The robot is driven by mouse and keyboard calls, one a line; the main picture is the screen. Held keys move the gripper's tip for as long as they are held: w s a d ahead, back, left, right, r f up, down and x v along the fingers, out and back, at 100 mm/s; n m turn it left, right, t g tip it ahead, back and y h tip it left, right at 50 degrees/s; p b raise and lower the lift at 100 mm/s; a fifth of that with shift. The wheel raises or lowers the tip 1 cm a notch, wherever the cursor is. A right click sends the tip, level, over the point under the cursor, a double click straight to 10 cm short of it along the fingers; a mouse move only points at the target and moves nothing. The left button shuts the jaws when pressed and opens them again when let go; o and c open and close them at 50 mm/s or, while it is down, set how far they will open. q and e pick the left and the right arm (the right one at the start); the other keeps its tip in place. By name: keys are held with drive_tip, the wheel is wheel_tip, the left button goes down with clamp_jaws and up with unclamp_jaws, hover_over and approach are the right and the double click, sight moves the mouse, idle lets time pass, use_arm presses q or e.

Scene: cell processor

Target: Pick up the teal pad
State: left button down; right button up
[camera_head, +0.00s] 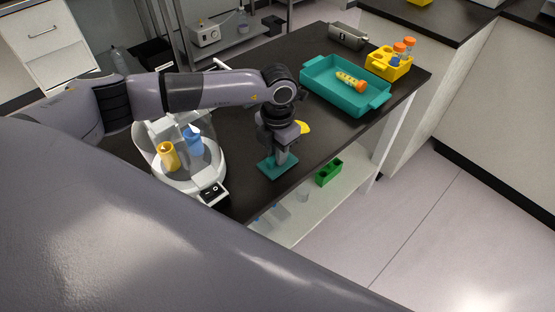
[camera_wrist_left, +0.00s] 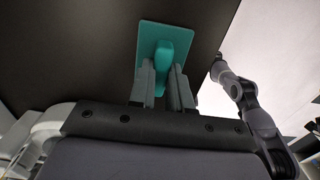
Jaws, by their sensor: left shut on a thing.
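The teal pad (camera_head: 277,167) is a flat square plate at the front edge of the dark table, under my left gripper (camera_head: 283,157). In the left wrist view the pad (camera_wrist_left: 187,37) shows a raised teal handle on its face. My left gripper (camera_wrist_left: 163,83) is shut on that handle, with one grey finger on each side. I cannot tell whether the pad touches the table or hangs just above it. My right gripper is not in view.
A white round machine (camera_head: 187,180) with yellow and blue pieces stands left of the gripper. A teal tray (camera_head: 318,93) holding a yellow tube with an orange cap (camera_head: 351,82), a yellow rack (camera_head: 378,64) and a grey metal object (camera_head: 348,36) are at the back right. A green block (camera_head: 328,173) is on the lower shelf.

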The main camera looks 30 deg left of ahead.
use_arm(q)
wheel_tip(320, 180, up, 20)
drive_tip(key=b, duration=0.2)
idle(0.6)
drive_tip(key=c, duration=1.8)
unclamp_jaws()
drive_tip(key=shift+c, duration=0.2)
clamp_jaws()
